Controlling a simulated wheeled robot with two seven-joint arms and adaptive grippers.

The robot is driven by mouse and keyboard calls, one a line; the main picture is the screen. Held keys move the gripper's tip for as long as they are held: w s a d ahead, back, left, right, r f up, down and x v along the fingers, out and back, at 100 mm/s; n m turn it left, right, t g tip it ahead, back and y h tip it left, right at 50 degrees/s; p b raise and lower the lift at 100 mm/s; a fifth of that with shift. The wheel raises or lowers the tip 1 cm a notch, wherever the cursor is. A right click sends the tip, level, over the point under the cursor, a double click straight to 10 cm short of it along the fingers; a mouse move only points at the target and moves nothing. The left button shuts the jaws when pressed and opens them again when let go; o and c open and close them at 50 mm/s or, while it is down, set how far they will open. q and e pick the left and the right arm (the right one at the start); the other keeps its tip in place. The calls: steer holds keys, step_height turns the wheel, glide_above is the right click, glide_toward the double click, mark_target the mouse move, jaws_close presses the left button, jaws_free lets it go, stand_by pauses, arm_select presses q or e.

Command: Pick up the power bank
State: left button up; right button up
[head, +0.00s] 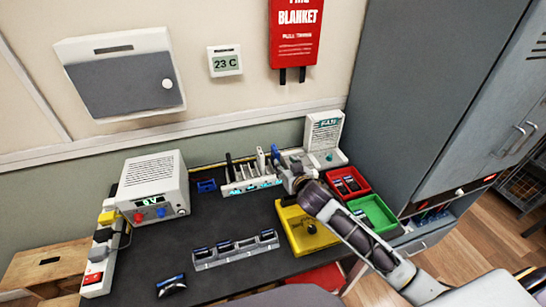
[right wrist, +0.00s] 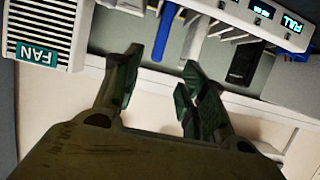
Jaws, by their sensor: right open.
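My right gripper (head: 285,165) is at the back of the dark desk, between the tool rack (head: 252,186) and the white fan unit (head: 324,138). I cannot tell for sure which thing is the power bank. A small black block (right wrist: 243,66) shows beyond the right finger in the right wrist view, near the rack. A dark device with a bluish top (head: 171,286) lies at the desk's front left. My left gripper is out of view.
A white power supply (head: 152,185) stands at the left. A slotted grey holder (head: 236,250) with dark devices is at the front. A yellow box (head: 303,232), a red bin (head: 362,193) and a green bin (head: 385,222) lie beside my right arm. The desk's middle is mostly clear.

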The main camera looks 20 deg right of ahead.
mark_target(277, 156)
steer(key=x, duration=0.4)
steer(key=shift+w, duration=0.3)
steer(key=shift+x, duration=1.55)
steer(key=shift+w+f, duration=0.25)
steer(key=shift+w, duration=0.15)
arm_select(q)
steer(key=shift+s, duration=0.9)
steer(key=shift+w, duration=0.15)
arm_select(e)
steer(key=shift+w, duration=0.1)
